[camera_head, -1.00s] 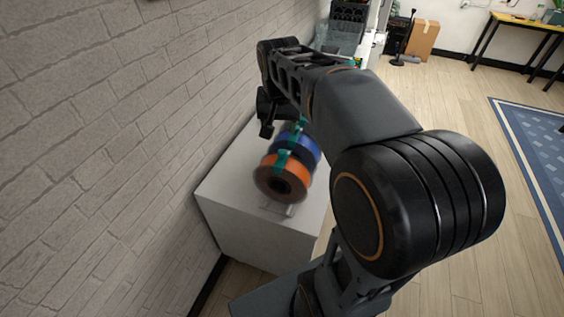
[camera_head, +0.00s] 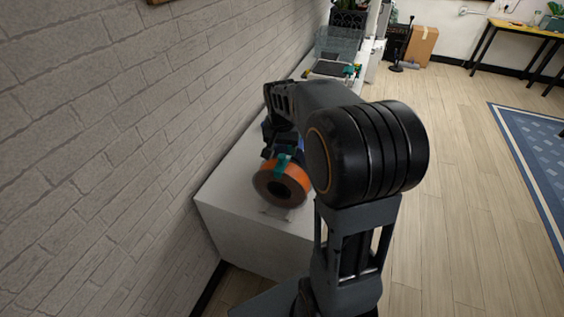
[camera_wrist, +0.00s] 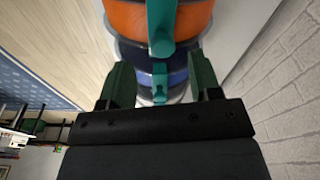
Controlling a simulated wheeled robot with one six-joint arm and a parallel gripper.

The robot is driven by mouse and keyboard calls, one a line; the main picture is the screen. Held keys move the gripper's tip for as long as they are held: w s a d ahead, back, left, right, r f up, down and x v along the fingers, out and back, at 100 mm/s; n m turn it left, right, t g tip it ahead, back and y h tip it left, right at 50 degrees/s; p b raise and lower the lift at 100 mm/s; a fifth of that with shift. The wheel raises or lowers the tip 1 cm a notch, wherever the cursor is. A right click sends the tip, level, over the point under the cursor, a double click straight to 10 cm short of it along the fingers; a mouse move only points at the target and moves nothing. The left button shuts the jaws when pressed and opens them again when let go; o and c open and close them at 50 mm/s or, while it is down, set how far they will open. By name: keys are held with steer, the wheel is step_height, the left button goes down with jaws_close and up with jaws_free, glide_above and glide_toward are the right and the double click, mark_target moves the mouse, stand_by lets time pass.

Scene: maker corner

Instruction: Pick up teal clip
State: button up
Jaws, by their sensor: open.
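A teal clip (camera_head: 284,162) sits on the rim of an orange spool (camera_head: 298,177); it also shows at the top of the wrist view (camera_wrist: 161,22). A second teal clip (camera_wrist: 160,82) sits on a blue spool (camera_wrist: 178,77) behind it. My gripper (camera_wrist: 161,74) is open, its two dark green fingers on either side of the second clip and apart from it in the picture. Whether they reach down to its level I cannot tell. In the head view my arm hides most of the blue spool and the second clip.
The spools stand in a row on a holder on a white cabinet (camera_head: 240,215). A brick wall (camera_head: 130,130) runs close along the left. Farther back on the cabinet are a clear bin (camera_head: 338,42) and small items. Open wooden floor lies to the right.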

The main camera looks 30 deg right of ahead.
mark_target(282, 156)
steer(key=shift+w+f+p, duration=0.15)
steer(key=shift+f+p, duration=0.05)
steer(key=shift+f, duration=0.95)
steer(key=shift+w+f+p, duration=0.15)
steer(key=shift+f, duration=0.95)
steer(key=shift+c, duration=0.2)
steer(key=c, duration=1)
steer(key=shift+r, duration=0.15)
